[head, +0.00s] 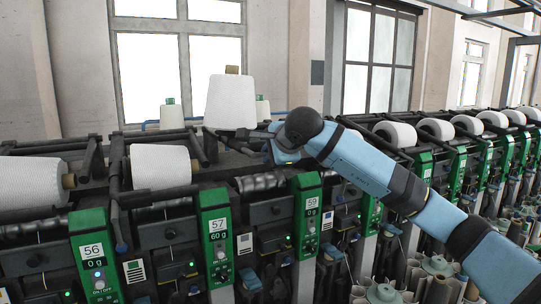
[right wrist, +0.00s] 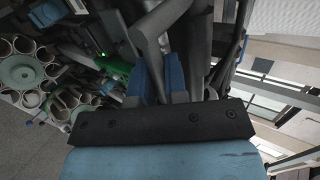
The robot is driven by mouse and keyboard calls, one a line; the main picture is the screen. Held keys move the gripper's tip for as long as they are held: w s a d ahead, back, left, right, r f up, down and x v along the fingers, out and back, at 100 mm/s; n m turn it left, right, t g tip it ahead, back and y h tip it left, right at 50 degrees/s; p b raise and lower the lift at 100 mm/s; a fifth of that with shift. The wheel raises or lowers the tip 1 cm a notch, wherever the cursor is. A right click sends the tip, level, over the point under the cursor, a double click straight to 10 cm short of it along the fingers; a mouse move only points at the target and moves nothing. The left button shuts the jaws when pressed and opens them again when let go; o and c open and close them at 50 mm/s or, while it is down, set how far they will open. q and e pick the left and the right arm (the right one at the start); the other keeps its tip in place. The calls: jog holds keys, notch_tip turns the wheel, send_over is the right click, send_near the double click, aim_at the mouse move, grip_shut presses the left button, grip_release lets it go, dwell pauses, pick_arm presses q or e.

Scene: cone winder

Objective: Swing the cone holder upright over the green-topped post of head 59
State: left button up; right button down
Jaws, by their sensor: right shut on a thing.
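A white yarn cone (head: 230,102) with a brown tube end on top stands nearly upright, behind and left of this post in the picture. My right gripper (head: 268,148) is beside the cone's lower right. In the right wrist view its blue fingers (right wrist: 158,78) are shut on a grey bar of the cone holder (right wrist: 158,20). The holder's joint to the cone is mostly hidden by my gripper and arm. My left gripper is not in view.
White cones lie on the neighbouring heads, one at head 57 (head: 160,166) and one at head 56 (head: 32,182). More cones (head: 395,134) line the machine to the right. Dark rails and holder arms crowd the machine top. Empty tubes (head: 435,266) stand at the lower right.

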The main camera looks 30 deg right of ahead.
jog(key=c, duration=1.2)
grip_release()
jog(key=shift+o, duration=0.2)
jog(key=b+v, duration=0.2)
jog(key=v, duration=1.1)
jog(key=shift+s+r+b, duration=0.2)
jog(key=shift+s+b, duration=0.1)
jog(key=shift+s, duration=0.05)
